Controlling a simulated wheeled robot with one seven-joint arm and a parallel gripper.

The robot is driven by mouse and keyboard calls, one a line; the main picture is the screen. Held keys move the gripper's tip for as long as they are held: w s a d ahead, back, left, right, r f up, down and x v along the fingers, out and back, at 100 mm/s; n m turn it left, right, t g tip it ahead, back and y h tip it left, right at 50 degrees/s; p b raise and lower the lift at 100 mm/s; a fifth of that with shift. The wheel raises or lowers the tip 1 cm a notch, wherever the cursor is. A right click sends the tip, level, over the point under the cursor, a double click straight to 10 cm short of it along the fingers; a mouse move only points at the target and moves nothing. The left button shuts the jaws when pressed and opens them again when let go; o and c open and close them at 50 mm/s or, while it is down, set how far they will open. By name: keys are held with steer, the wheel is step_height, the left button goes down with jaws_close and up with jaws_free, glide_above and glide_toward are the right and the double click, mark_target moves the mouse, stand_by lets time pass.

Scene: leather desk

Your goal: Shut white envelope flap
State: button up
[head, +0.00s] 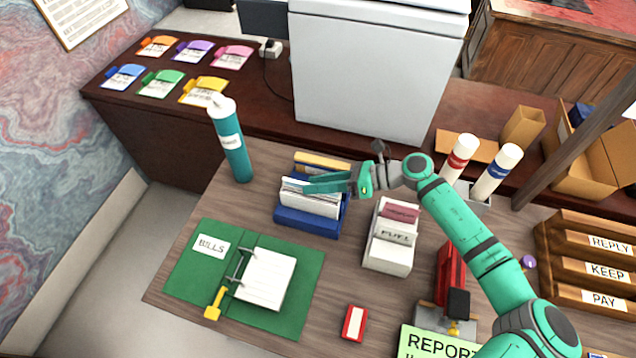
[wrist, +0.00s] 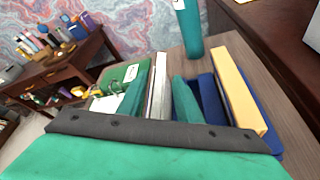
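A blue holder (head: 305,222) on the desk bears a stack of white paper-like pieces (head: 308,203), with a yellow piece (head: 325,163) behind. The stack stands edge-on in the wrist view (wrist: 159,88), the yellow piece (wrist: 238,88) to its right. I cannot make out a separate envelope flap. My gripper (head: 312,184) is at the holder, its green fingers pointing left over the stack. In the wrist view the fingers (wrist: 160,90) are apart, one each side of the white stack. Whether they touch it is unclear.
A teal bottle (head: 232,145) stands behind left of the holder. A green BILLS folder (head: 190,265) lies in front left. A FUEL box (head: 390,250), a red stapler-like thing (head: 450,268) and wooden trays (head: 575,245) stand to the right. Bare desk shows left of the holder.

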jaws_close()
steer(key=shift+s, duration=0.1)
steer(key=n+t, duration=0.1)
steer(key=s+n, duration=0.1)
steer(key=n, duration=0.1)
steer(key=shift+s+a+r+t+h, duration=0.1)
steer(key=shift+a+r+t+h, duration=0.1)
steer(key=shift+t+h, duration=0.15)
steer(key=shift+s+a+f+n+t+h, duration=0.15)
steer(key=shift+s+n+t, duration=0.2)
steer(key=shift+n+t, duration=0.35)
steer(key=shift+s+a+f+n+t+h, duration=0.1)
steer(key=shift+s+n+t, duration=0.3)
steer(key=shift+n, duration=0.5)
steer(key=shift+w, duration=0.1)
